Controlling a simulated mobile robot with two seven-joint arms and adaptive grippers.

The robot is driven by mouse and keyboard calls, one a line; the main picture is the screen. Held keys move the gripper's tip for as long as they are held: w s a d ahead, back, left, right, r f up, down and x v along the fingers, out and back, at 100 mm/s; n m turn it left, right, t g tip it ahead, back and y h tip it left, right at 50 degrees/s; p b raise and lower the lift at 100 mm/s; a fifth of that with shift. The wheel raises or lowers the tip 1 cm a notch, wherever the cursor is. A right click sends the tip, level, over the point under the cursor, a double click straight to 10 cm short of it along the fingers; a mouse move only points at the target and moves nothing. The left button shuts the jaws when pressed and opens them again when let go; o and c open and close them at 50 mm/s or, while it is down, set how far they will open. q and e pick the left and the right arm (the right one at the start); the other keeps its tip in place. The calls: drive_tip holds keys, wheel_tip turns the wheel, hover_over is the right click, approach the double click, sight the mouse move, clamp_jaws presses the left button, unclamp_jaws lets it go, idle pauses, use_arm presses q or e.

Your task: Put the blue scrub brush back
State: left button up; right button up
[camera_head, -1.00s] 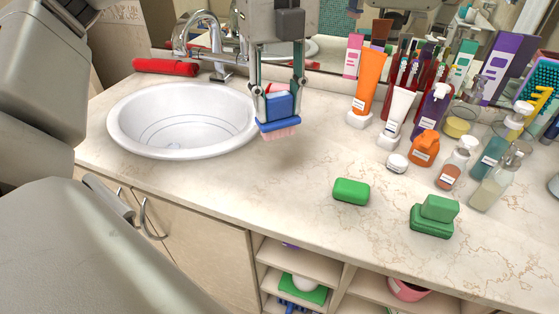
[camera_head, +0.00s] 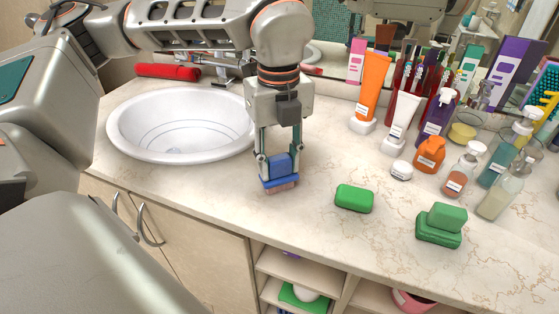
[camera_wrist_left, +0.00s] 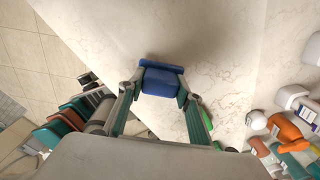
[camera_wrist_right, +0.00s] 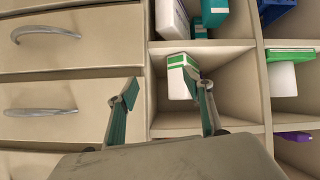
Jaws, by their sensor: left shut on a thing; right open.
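My left gripper (camera_head: 279,160) is shut on the blue scrub brush (camera_head: 279,180). It holds the brush bristles-down over the counter (camera_head: 225,195), just right of the sink and near the front edge. The bristles look pinkish; I cannot tell whether they touch the counter. In the left wrist view the brush's blue body (camera_wrist_left: 162,80) sits between both fingertips. My right gripper (camera_wrist_right: 167,92) is open with nothing between its fingers, in front of drawers and shelf compartments. It does not show in the head view.
The sink (camera_head: 180,118) is at left, with a red roll (camera_head: 168,71) behind it. Bottles and tubes crowd the back right. Open shelves (camera_head: 290,268) are below the counter. A green-white box (camera_wrist_right: 181,76) is near my right finger.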

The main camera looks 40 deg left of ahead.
use_arm(q)
drive_tip(key=shift+f, duration=0.1)
drive_tip(key=o, duration=1.1)
drive_tip(key=shift+c, duration=0.2)
wheel_tip(320, 180, up, 12)
drive_tip(key=p, duration=0.1)
drive_tip(key=shift+r, duration=0.2)
drive_tip(key=shift+s, duration=0.1)
